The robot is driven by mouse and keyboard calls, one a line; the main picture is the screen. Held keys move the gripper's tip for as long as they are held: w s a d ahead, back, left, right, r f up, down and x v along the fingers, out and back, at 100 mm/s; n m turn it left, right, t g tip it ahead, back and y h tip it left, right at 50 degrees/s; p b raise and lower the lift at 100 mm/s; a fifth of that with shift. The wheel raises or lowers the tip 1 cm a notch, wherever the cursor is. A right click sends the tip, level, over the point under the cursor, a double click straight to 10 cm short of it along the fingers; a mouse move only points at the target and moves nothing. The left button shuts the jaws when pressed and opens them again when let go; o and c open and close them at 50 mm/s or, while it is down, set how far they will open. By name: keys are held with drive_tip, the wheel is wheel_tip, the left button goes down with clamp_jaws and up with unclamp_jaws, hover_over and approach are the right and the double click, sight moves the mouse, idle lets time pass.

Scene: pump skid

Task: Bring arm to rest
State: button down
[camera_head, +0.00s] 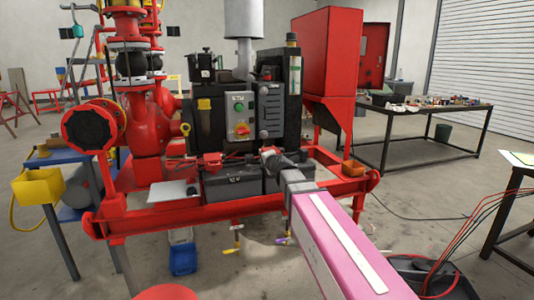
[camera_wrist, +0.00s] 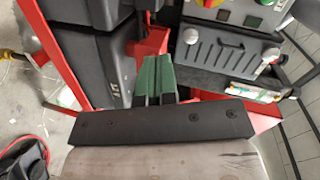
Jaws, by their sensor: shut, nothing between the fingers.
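My gripper (camera_head: 267,152) is at the end of my outstretched arm, in front of the black engine block (camera_head: 290,95) on the red skid. In the wrist view its two green fingers (camera_wrist: 155,78) lie side by side, shut with nothing between them. The control panel (camera_head: 240,115), with a green button and a red-and-yellow switch, is just left of and above the gripper in the head view. Part of a panel (camera_wrist: 235,14) shows at the top of the wrist view. The head view does not show clearly how far the fingertips are from the engine.
Black batteries (camera_head: 232,186) sit on the red skid frame (camera_head: 190,217) below the gripper. The red pump (camera_head: 146,125) stands left, a red cabinet (camera_head: 331,55) behind right. A black table (camera_head: 425,107) with small items is at right. Hoses (camera_head: 440,283) lie at lower right.

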drive_tip(key=s+d+f+n+g+h, duration=0.1)
drive_tip(key=s+d+f+n+g, duration=0.35)
drive_tip(key=f, duration=0.65)
drive_tip(key=s+d+f+n+g+h, duration=0.25)
drive_tip(key=s+d+f, duration=0.35)
drive_tip(key=s+f, duration=0.3)
drive_tip(key=s+d+f+n+g+h, duration=0.1)
drive_tip(key=s+d+f+g, duration=0.2)
drive_tip(key=s, duration=0.4)
drive_tip(key=s+d+f+n+g+h, duration=0.1)
drive_tip(key=s+d+f+n+g, duration=0.1)
drive_tip(key=s+d+f+g, duration=0.2)
wheel_tip(320, 180, down, 4)
drive_tip(key=s+d, duration=0.2)
drive_tip(key=s, duration=0.1)
drive_tip(key=shift+d+n, duration=0.3)
drive_tip(key=shift+w+f, duration=0.1)
